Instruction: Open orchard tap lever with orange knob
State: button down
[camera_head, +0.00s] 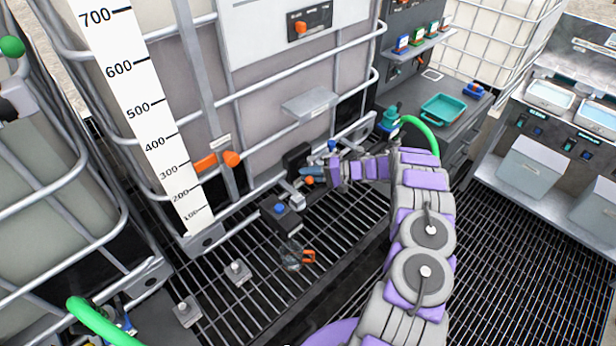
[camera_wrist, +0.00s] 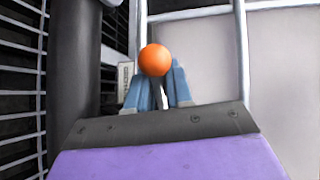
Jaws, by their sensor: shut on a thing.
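The orange knob (camera_wrist: 155,60) is a round ball at the tips of my two blue fingers in the wrist view. My gripper (camera_wrist: 160,86) is shut on it, with one finger on each side. In the head view the orange knob (camera_head: 309,181) shows small beside my gripper (camera_head: 314,172), low in front of the large caged tank. The lever under the knob is mostly hidden by the fingers. A dark pipe (camera_wrist: 75,65) runs upright at left in the wrist view, with a small white label (camera_wrist: 124,80) close to the fingers.
A black box with a blue cap (camera_head: 282,212) and a loose orange-handled piece (camera_head: 308,256) are left of my arm. Tank cage bars (camera_head: 345,45) rise behind the gripper. A dark counter with a teal tray (camera_head: 443,108) and a green hose (camera_head: 422,130) are at right.

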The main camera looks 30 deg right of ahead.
jog(key=shift+s+d+f+n+g, duration=0.2)
jog(key=shift+f+n+g, duration=0.1)
jog(key=shift+g, duration=0.1)
jog(key=shift+r, duration=0.1)
jog(key=c, duration=1.4)
grip_release()
jog(key=shift+o, duration=1.3)
jog(key=shift+d+r, duration=0.1)
jog(key=shift+d, duration=0.1)
jog(key=p+v, duration=0.1)
jog(key=v, duration=1.6)
jog(key=shift+d+f, duration=0.3)
jog(key=shift+d, duration=0.05)
